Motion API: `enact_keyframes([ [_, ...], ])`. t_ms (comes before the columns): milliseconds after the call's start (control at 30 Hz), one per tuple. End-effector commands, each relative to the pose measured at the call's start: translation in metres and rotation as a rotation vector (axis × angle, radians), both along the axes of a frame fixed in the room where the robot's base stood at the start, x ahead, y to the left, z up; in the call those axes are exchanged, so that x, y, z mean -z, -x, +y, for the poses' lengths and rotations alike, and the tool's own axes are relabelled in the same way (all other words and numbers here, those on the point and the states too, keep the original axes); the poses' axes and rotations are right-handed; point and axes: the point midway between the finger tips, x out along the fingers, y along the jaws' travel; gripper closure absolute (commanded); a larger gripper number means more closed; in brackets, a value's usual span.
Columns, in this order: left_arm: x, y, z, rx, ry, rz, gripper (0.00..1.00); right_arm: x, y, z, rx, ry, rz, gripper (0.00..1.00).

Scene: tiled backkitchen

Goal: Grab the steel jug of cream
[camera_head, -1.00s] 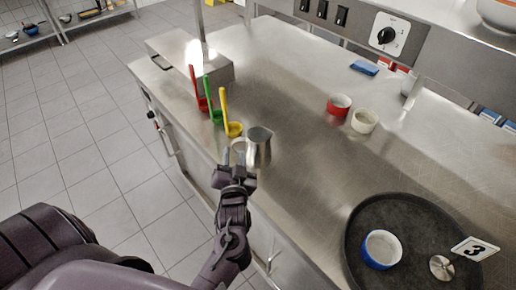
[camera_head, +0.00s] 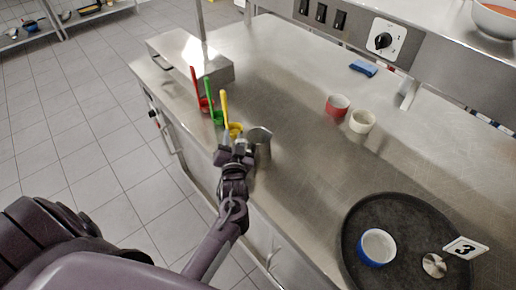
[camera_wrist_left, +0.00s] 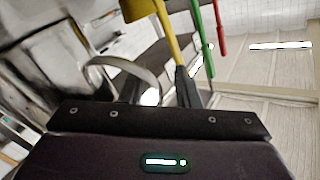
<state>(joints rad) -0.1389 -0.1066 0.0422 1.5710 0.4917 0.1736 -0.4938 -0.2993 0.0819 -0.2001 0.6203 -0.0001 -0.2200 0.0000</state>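The steel jug (camera_head: 262,142) stands upright on the steel counter near its front edge, right of the yellow-handled scoop (camera_head: 235,129). My left gripper (camera_head: 236,146) is at the jug's left side, close to its handle. The fingers look apart. In the left wrist view the jug's shiny body (camera_wrist_left: 50,75) fills the left, and its curved handle (camera_wrist_left: 135,70) arches just in front of the gripper (camera_wrist_left: 170,95). Whether the fingers touch the handle is hard to see. The jug's contents do not show clearly. My right gripper is not in view.
Green (camera_head: 214,112) and red (camera_head: 199,98) scoops stand behind the yellow one. A red cup (camera_head: 338,105) and a white cup (camera_head: 362,121) stand farther right. A round black tray (camera_head: 400,214) holds a blue cup (camera_head: 377,248) and a number sign (camera_head: 465,248). The middle counter is clear.

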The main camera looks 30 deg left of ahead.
Motion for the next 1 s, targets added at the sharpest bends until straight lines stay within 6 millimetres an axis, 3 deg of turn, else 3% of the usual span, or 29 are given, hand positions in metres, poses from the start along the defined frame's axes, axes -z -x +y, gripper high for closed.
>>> enact_keyframes([
  [33,0.0000,0.0001,-0.0001,0.000,0.000,0.000,0.78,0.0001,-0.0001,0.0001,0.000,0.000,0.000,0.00],
  [200,0.0000,0.0002,-0.0001,0.000,0.000,0.000,1.00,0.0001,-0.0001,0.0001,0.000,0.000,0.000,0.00],
  [1000,-0.0080,0.0000,0.0002,0.000,-0.002,-0.001,1.00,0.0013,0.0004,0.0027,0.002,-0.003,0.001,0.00],
])
